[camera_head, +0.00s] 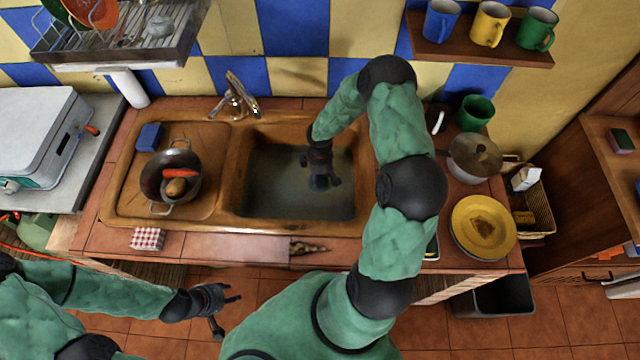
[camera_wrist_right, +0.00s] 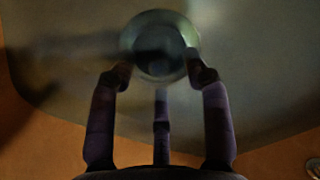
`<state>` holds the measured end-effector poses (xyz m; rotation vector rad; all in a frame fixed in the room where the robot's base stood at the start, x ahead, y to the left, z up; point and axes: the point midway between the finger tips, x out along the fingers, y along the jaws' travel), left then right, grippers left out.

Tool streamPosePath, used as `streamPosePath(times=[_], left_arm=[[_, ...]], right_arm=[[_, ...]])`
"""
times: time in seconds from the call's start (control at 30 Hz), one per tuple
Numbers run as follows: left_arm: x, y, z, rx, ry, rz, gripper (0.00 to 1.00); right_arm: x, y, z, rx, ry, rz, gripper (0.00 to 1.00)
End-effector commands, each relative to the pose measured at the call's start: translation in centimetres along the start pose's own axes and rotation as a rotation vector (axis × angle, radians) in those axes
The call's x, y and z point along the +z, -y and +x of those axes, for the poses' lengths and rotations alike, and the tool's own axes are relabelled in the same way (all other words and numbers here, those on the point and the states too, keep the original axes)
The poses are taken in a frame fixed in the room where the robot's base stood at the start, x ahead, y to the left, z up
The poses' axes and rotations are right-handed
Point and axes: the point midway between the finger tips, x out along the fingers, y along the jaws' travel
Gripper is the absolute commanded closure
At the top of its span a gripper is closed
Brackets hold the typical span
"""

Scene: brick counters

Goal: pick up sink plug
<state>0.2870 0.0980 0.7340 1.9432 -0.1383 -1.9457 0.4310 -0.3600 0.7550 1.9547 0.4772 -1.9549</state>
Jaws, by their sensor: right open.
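The sink plug (camera_wrist_right: 160,22) appears in the right wrist view as a round, pale-rimmed disc with a dark centre on the sink floor; I cannot tell it clearly from the drain ring. My right gripper (camera_wrist_right: 160,74) is open, with two fingertips at the disc's near left and right edges and a third finger between them. Whether they touch it is unclear. In the head view my right gripper (camera_head: 322,182) reaches down into the brown sink (camera_head: 232,180) and hides the plug. My left gripper (camera_head: 222,304) is open and empty, in front of the counter.
A faucet (camera_head: 236,98) stands behind the sink. A pot with vegetables (camera_head: 150,180) and a blue sponge (camera_head: 149,137) are on the drainboard at left. A lidded pan (camera_head: 470,176), green mug (camera_head: 475,112) and yellow plates (camera_head: 484,213) stand at right.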

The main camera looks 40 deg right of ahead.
Motion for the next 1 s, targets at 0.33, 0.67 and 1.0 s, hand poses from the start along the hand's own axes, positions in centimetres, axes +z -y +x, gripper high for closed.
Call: streamPosePath(times=[0.33,0.67,1.0], left_arm=[[-0.01,0.11,0.31,0.0,0.0,0.0,0.6],[-0.01,0.11,0.31,0.0,0.0,0.0,0.6],[-0.01,0.04,0.1,0.0,0.0,0.0,0.6]], right_arm=[[0.01,-0.05,1.26,0.001,0.0,0.001,0.55],[0.01,-0.05,1.26,0.001,0.0,0.0,1.0],[0.0,-0.06,0.63,0.001,0.0,-0.001,1.0]])
